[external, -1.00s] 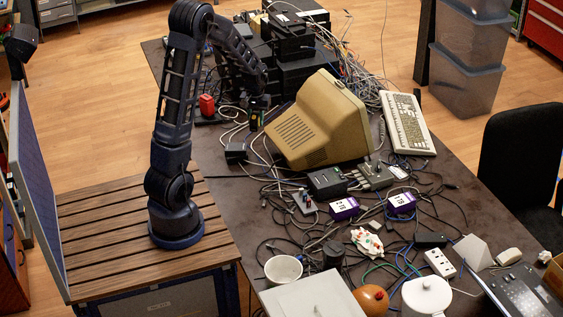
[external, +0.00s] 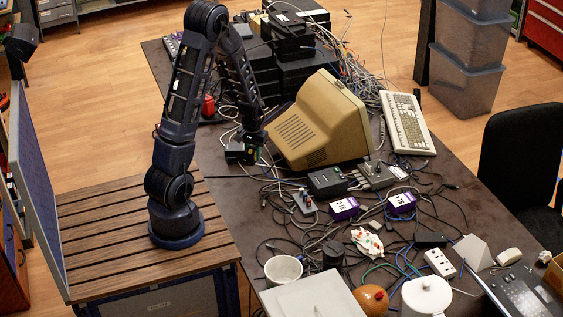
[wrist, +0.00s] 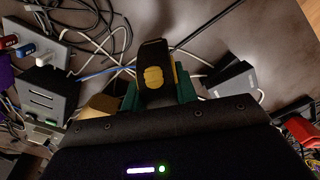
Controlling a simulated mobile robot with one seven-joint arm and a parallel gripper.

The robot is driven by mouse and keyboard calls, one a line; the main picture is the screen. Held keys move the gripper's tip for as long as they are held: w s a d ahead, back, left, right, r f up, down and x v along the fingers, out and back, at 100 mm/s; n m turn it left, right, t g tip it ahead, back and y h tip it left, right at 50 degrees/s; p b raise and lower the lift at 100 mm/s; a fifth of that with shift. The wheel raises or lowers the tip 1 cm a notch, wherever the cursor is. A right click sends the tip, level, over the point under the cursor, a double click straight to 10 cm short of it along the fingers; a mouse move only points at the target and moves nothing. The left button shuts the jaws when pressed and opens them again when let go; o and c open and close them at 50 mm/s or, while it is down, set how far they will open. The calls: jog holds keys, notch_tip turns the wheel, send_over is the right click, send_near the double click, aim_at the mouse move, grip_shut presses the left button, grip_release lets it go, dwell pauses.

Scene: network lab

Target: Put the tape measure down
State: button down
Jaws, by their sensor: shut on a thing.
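The tape measure (wrist: 154,72) is black with yellow marks. In the wrist view it sits between the green fingertips of my gripper (wrist: 157,90), which is shut on it. In the external view my gripper (external: 249,146) is low over the table, left of the beige monitor. There the tape measure is too dark and covered to make out. I cannot tell whether it touches the table (external: 222,185).
A black box (external: 235,153) stands close beside my gripper; it also shows in the wrist view (wrist: 230,79). The beige monitor (external: 318,125) is just right. White cables (wrist: 95,40) lie around. A red object (external: 208,106) stands behind. Bare table shows front left.

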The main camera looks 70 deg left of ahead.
jog(key=shift+f, duration=4.8)
jog(key=shift+f, duration=0.1)
jog(key=c, duration=1.1)
grip_release()
jog(key=shift+r, duration=6.2)
